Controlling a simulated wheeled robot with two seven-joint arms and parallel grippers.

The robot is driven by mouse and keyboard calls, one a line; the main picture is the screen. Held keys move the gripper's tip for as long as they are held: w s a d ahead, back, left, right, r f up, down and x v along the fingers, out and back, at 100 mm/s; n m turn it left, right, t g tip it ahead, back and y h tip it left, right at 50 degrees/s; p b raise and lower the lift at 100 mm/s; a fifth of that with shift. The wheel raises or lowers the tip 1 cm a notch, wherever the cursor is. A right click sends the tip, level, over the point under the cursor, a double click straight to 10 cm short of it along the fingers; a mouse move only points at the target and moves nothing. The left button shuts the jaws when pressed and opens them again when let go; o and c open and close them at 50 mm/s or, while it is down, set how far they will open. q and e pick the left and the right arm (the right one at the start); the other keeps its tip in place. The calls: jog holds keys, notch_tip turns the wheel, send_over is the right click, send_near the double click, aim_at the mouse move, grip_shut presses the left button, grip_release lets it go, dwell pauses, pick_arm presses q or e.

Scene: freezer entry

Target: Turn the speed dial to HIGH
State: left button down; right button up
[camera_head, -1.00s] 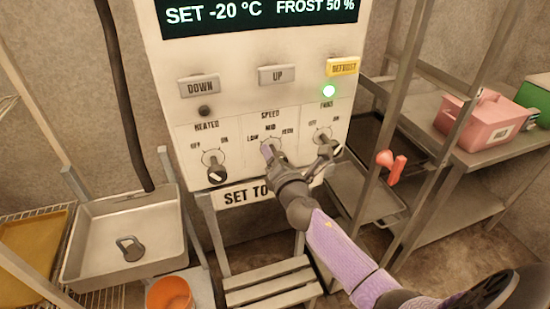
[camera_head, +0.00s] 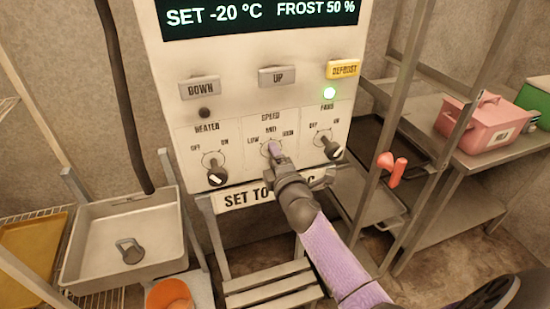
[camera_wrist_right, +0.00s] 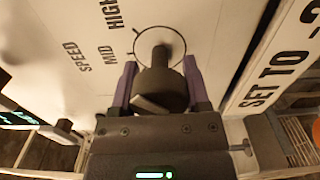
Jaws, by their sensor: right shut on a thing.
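The speed dial (camera_wrist_right: 160,92) is a dark knob on the white control panel, in the middle of a row of three dials. My right gripper (camera_wrist_right: 160,84) has its purple fingers on both sides of the knob and is shut on it. The printed MID and HIGH marks show beside the dial in the wrist view. Its pointer setting cannot be told, as the fingers and knob body cover part of the scale. In the head view my right gripper (camera_head: 275,152) covers most of the dial. My left gripper is not in view.
The heater dial (camera_head: 216,177) is left of the gripper and the fans dial (camera_head: 331,148) close on its right. A step stool (camera_head: 270,283) stands below, a sink (camera_head: 85,265) at left, metal shelving (camera_head: 470,180) at right.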

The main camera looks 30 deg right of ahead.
dwell(0.4)
jog(key=o, duration=1.3)
jog(key=shift+s, duration=0.1)
jog(key=p+v, duration=0.1)
jog(key=v, duration=0.8)
jog(key=shift+s+a+f, duration=0.1)
jog(key=shift+s+a, duration=0.05)
jog(key=shift+s, duration=0.2)
